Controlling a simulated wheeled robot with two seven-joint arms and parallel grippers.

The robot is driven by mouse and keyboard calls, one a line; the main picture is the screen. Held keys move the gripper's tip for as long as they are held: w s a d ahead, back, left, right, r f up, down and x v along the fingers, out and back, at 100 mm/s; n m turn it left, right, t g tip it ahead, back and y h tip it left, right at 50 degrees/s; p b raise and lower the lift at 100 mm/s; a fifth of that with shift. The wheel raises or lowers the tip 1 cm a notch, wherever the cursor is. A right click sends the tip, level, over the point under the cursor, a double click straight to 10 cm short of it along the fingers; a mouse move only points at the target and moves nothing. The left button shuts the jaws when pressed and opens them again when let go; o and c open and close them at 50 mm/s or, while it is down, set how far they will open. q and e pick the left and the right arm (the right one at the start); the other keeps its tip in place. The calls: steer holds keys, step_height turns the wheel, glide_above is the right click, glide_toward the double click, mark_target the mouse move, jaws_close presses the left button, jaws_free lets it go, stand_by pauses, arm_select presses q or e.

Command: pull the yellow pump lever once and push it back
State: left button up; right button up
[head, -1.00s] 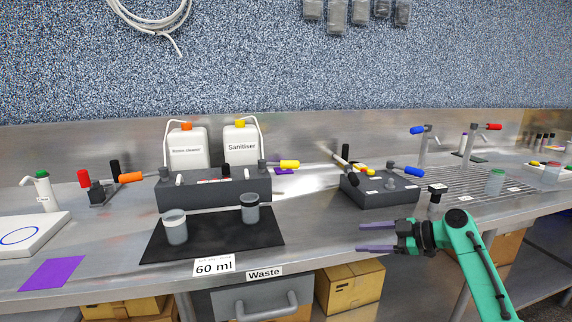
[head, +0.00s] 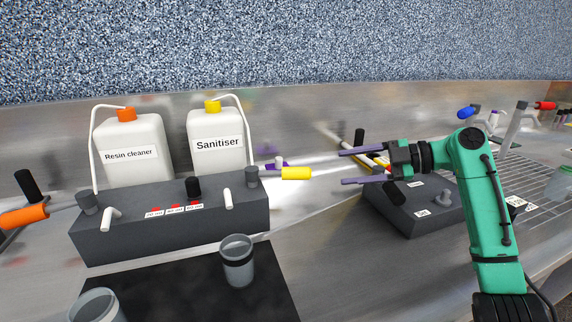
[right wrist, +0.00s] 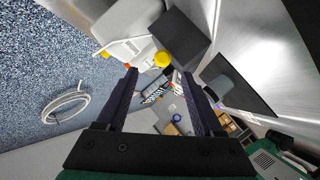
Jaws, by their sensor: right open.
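The yellow pump lever (head: 296,173) sticks out to the right from a grey knob at the right end of the dark pump box (head: 150,230) in the head view. My right gripper (head: 346,167) is open and empty, to the right of the lever. Its two purple fingers point left, and a gap shows between their tips and the lever's end. In the right wrist view the open fingers (right wrist: 163,95) frame the scene. A yellow round thing (right wrist: 163,59) lies beyond them; I cannot tell if it is the lever or a cap. My left gripper is out of view.
The Sanitiser jug (head: 217,140) and the Resin cleaner jug (head: 133,148) stand behind the pump box. An orange lever (head: 24,217) is at the left. A grey cup (head: 238,262) stands on the black mat (head: 190,290). A second dark box (head: 410,208) sits below my right gripper.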

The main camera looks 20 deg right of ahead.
steer(key=p, duration=0.2)
glide_toward(294, 174)
steer(key=x, duration=0.3)
steer(key=w+p+x, duration=0.1)
steer(key=x, duration=0.2)
steer(key=d+x, duration=0.1)
steer(key=x, duration=0.2)
steer(key=shift+w+f+p, duration=0.25)
steer(key=shift+f+p, duration=0.05)
steer(key=shift+p, duration=0.05)
steer(key=shift+w+a+f, duration=0.1)
steer(key=shift+w+a, duration=0.05)
steer(key=shift+a, duration=0.25)
steer(key=shift+a+f, duration=0.1)
steer(key=shift+a, duration=0.1)
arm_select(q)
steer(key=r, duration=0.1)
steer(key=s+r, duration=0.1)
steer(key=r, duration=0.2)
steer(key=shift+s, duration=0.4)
arm_select(e)
steer(key=shift+w+f, duration=0.1)
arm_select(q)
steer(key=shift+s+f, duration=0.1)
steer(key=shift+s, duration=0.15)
arm_select(e)
jaws_close()
